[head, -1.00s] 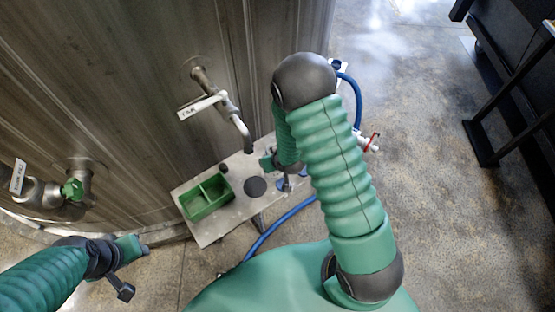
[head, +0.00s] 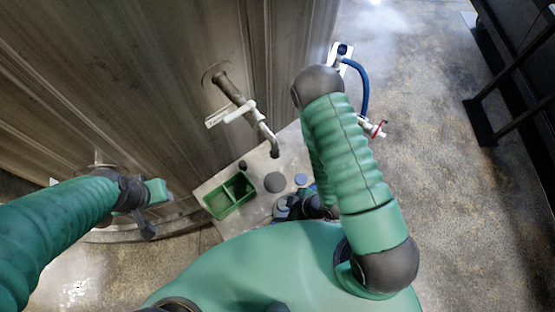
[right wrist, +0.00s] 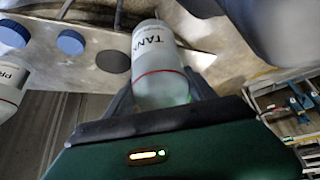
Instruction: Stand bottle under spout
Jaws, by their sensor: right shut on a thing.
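My right gripper is shut on a clear bottle (right wrist: 160,72) with a white label reading "TANK" and a red line. The bottle stands out between the dark fingers in the right wrist view, close to the metal shelf (right wrist: 190,30). In the head view my right gripper (head: 284,207) is at the shelf's near edge, partly hidden by my arm. The spout (head: 268,143) comes off the tank wall and bends down above the shelf, near a dark round disc (head: 274,182), which also shows in the right wrist view (right wrist: 113,61). My left gripper (head: 150,205) is away from the shelf; its jaw opening is unclear.
A green divided tray (head: 230,196) sits on the shelf's left. A blue disc or cap (head: 300,180) lies right of the dark disc. Another labelled bottle (right wrist: 10,88) shows at the right wrist view's left edge. A blue hose (head: 363,95) hangs behind my right arm.

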